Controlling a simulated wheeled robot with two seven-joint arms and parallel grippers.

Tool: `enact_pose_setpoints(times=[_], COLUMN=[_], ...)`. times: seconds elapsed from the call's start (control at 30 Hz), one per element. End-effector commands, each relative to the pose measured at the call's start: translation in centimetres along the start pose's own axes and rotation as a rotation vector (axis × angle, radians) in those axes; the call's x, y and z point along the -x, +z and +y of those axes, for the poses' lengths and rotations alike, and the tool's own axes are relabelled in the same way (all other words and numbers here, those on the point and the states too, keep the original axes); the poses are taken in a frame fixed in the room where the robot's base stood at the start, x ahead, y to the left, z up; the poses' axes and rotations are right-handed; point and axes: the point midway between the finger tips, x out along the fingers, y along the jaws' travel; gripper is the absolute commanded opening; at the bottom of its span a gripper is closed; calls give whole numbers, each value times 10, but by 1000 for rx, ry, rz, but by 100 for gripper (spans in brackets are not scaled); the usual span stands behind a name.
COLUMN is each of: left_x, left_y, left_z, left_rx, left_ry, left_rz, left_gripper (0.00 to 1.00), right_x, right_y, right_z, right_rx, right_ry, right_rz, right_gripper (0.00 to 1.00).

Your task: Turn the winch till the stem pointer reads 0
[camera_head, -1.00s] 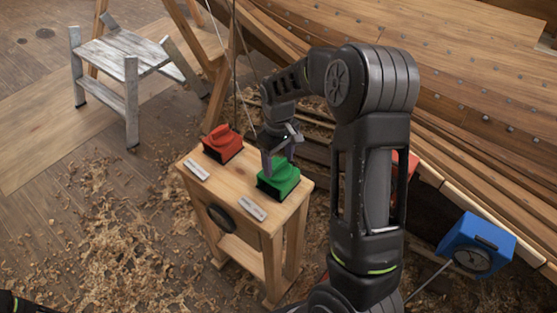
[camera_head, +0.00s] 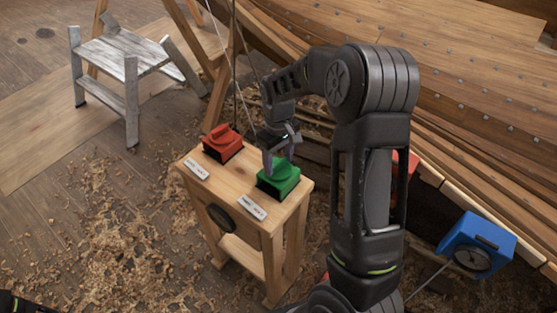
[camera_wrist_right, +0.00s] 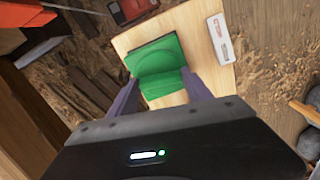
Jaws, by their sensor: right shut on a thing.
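The green winch (camera_head: 279,180) sits on the right part of a wooden stand's top, with a labelled plate in front of it. A red winch (camera_head: 222,142) sits to its left on the same stand. My right gripper (camera_head: 279,166) points down at the green winch and is shut on its raised grip. In the right wrist view the fingers (camera_wrist_right: 160,92) stand at both sides of the green grip (camera_wrist_right: 161,80). A blue box with a round dial (camera_head: 471,258) stands at the right; its reading is too small to tell. Of my left arm only a dark bit shows at the lower left corner.
The wooden stand (camera_head: 247,229) has a dark round part on its front. A grey step stool (camera_head: 124,57) stands at the upper left. The planked hull (camera_head: 470,90) fills the upper right. Wood shavings cover the floor; the stand's front side is otherwise clear.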

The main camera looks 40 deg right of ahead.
Motion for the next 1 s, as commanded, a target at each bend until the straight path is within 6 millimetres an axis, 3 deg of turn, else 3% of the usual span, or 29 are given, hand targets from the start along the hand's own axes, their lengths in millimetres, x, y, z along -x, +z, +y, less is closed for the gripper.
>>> enact_pose_setpoints(times=[0.37, 1.0], left_x=[-8, -13], left_y=[-1, -2], left_z=[-2, -3], left_rx=[-2, -4], left_ry=[3, 5], left_rz=[2, 4], left_gripper=[0, 0], right_x=[-1, 1], right_y=[-1, -1], right_z=[0, 0], right_rx=[-239, -831], right_ry=[0, 0], right_rz=[2, 2], right_gripper=[18, 18])
